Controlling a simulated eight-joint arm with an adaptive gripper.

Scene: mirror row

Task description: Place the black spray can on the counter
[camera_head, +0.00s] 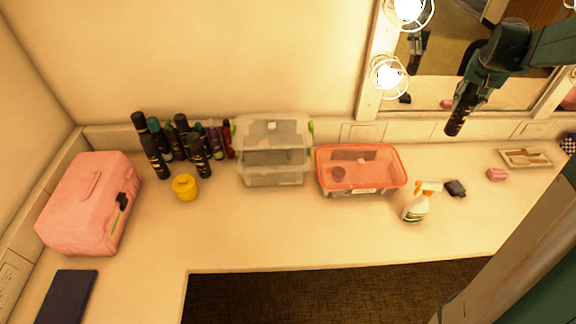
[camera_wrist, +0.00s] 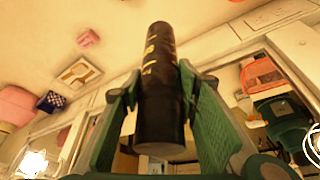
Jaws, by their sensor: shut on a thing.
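The black spray can (camera_head: 461,111) hangs from my gripper (camera_head: 474,85) at the upper right in the head view, tilted slightly, in front of the mirror and above the counter. In the wrist view the can (camera_wrist: 160,95), black with gold lettering, sits between the two green fingers of my gripper (camera_wrist: 158,105), which are shut on it. The pale counter (camera_head: 290,235) runs along the wall below. The can appears clear of the counter surface.
A white-and-orange spray bottle (camera_head: 417,204), a small black item (camera_head: 455,188), a pink block (camera_head: 497,174) and a tray (camera_head: 526,158) stand on the right. A red-rimmed bin (camera_head: 361,182), clear box (camera_head: 272,165), several bottles, yellow jar (camera_head: 185,187) and pink case (camera_head: 88,205) stand left.

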